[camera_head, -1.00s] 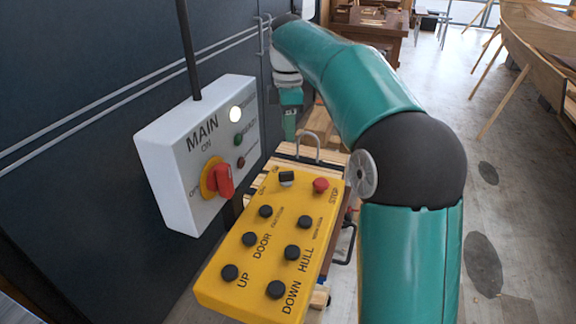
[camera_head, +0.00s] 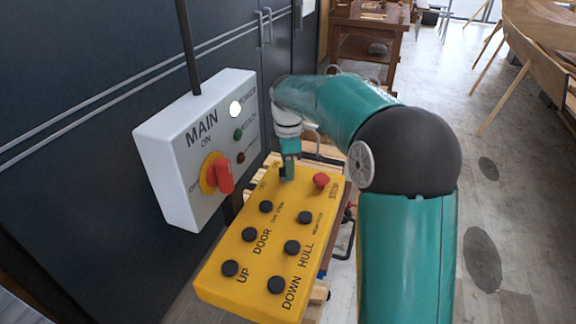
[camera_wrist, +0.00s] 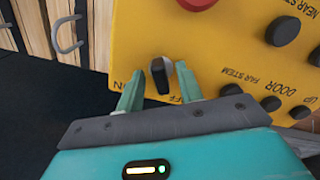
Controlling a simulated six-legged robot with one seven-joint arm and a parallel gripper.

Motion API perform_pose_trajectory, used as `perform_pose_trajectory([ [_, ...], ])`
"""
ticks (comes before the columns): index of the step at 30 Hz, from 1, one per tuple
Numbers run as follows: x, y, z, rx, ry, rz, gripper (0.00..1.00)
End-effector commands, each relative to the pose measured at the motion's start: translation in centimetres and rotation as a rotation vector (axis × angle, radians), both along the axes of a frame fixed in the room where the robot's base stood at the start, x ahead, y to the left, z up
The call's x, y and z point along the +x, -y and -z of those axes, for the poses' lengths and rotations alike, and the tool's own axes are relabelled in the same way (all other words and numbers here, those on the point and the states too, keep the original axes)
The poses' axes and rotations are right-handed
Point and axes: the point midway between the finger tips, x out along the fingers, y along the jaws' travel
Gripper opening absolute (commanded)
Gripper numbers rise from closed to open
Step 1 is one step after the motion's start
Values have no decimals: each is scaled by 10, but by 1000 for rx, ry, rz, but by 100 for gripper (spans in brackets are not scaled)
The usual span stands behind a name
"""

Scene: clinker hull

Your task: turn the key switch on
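The key switch (camera_wrist: 160,76) is a black grip on a silvery round base, on the yellow control box (camera_head: 222,292). In the wrist view it stands between my two green fingertips, with the ON and OFF lettering partly hidden by the fingers. My gripper (camera_wrist: 159,88) is open, one finger on each side of the switch, with a gap showing on both sides. In the head view my gripper (camera_head: 287,173) is at the box's far left corner and mostly hides the switch.
A red stop button (camera_head: 321,180) sits just right of the gripper, with several black push buttons nearer. The white MAIN box (camera_head: 165,170) with a red rotary handle (camera_head: 224,177) stands close on the left. A dark wall is behind it.

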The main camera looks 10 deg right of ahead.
Motion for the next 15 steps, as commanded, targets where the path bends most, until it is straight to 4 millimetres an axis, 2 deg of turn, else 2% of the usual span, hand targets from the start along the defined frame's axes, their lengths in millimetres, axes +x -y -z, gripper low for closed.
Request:
perform_pose_trajectory([
  [8, 1, 0, 2, 0, 1, 0, 36],
  [13, 1, 0, 2, 0, 1, 0, 5],
  [14, 1, 0, 2, 0, 1, 0, 0],
  [15, 1, 0, 2, 0, 1, 0, 0],
])
